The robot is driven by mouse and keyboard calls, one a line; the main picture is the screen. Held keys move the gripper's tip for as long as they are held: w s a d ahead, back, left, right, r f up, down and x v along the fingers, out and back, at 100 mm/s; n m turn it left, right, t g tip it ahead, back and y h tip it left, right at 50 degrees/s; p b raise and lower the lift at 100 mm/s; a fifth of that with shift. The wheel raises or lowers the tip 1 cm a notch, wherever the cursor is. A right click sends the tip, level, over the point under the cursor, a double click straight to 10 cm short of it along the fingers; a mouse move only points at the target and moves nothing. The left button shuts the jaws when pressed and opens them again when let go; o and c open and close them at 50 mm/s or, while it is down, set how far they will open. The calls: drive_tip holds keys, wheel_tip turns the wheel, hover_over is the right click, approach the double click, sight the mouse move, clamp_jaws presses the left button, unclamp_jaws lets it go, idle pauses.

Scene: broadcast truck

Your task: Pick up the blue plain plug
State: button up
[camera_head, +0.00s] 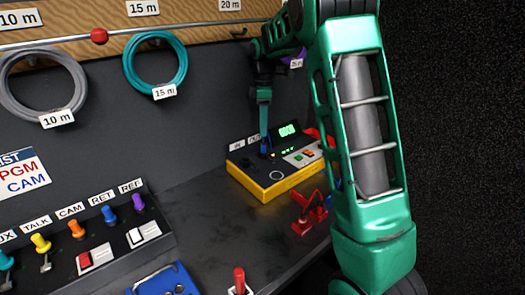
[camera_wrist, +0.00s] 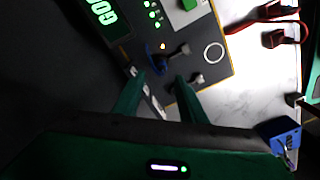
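A blue plug (camera_head: 266,149) is at the labelled edge of the yellow-rimmed tester box (camera_head: 268,194). In the wrist view, the blue plug (camera_wrist: 154,60) shows just beyond my fingertips, near a dark grey knob or stub. Whether it sits in a socket is unclear. My gripper (camera_head: 264,133) points down over the box, close to the plug. In the wrist view, my gripper (camera_wrist: 159,78) has its two green fingers apart with nothing visible between them. Another blue plug (camera_head: 109,215) stands in the RET place of the left panel.
Red connectors (camera_head: 308,211) lie right of the box. A blue block with a metal end (camera_wrist: 280,128) shows in the wrist view. Coloured plugs and switches fill the left panel (camera_head: 130,238). Coiled cables (camera_head: 155,60) hang on the wall. Dark desk (camera_head: 200,205) lies bare between panel and box.

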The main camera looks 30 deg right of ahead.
sight(263, 142)
wheel_tip(263, 142, down, 7)
drive_tip(key=shift+s+f, duration=0.1)
drive_tip(key=shift+f, duration=0.05)
idle(0.4)
clamp_jaws()
